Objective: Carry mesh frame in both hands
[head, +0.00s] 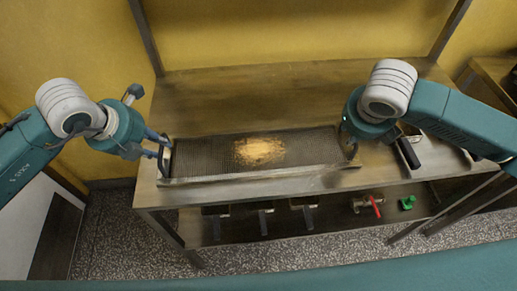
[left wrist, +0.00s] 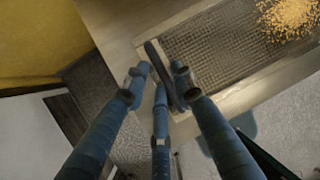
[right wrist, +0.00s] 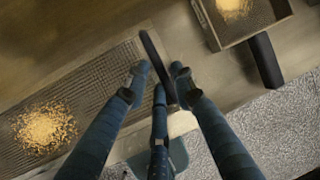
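The mesh frame (head: 215,157) lies flat on the table, a long grey mesh in a narrow rim with a pile of golden crumbs (head: 259,151) in its middle. It has a dark bar handle at each end. My left gripper (head: 163,147) is at the frame's left end; in the left wrist view its fingers straddle the left handle (left wrist: 163,72), with a gap showing. My right gripper (head: 349,150) is at the right end; in the right wrist view its fingers straddle the right handle (right wrist: 157,65), also with a gap. Both look open.
A small tray with a dark handle (head: 409,153) lies just right of my right gripper; it holds crumbs in the right wrist view (right wrist: 233,8). The table (head: 230,90) is bare behind the frame. A lower shelf carries a red-handled valve (head: 375,205) and a green item (head: 407,202).

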